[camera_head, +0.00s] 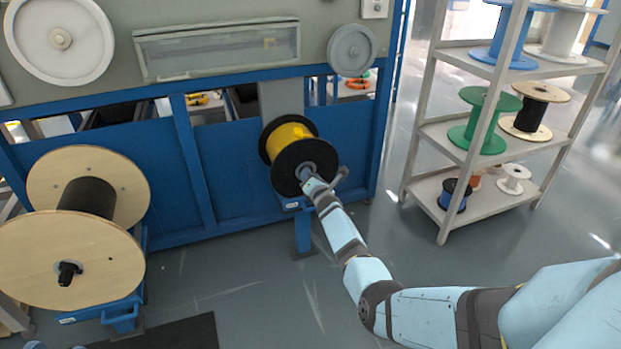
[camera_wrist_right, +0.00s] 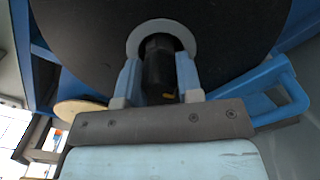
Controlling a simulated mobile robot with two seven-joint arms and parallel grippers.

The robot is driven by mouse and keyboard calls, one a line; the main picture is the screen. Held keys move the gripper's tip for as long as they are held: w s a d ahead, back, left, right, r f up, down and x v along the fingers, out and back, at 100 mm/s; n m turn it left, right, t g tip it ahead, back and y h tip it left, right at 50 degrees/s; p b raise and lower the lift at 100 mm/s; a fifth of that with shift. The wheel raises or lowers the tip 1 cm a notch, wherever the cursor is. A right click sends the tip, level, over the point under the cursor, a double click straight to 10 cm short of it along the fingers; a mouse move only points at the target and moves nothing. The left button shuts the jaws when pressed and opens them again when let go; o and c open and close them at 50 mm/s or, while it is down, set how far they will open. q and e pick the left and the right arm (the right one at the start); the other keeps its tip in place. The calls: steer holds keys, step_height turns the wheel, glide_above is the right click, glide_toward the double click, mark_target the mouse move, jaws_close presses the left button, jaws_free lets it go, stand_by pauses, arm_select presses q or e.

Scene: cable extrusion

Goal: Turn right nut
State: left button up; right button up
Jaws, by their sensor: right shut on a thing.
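The right nut (camera_wrist_right: 158,66) is a dark piece at the hub of a black spool (camera_head: 291,170) wound with yellow cable (camera_head: 291,132). A light grey ring (camera_wrist_right: 140,34) surrounds it against the spool's black face in the right wrist view. My right gripper (camera_wrist_right: 158,70) has its two blue fingers on either side of the nut, shut on it. In the head view my right gripper (camera_head: 306,176) reaches the hub and hides the nut. My left gripper is not in view.
A large wooden spool with black cable (camera_head: 88,196) stands at the left on a blue stand. A shelf rack (camera_head: 437,190) with several spools stands at the right. A blue machine frame (camera_head: 240,200) runs behind. The grey floor between is mostly clear.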

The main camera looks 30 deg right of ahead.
steer(key=n, duration=0.4)
steer(key=shift+n, duration=0.3)
stand_by(0.3)
steer(key=o, duration=0.9)
steer(key=shift+s, duration=0.15)
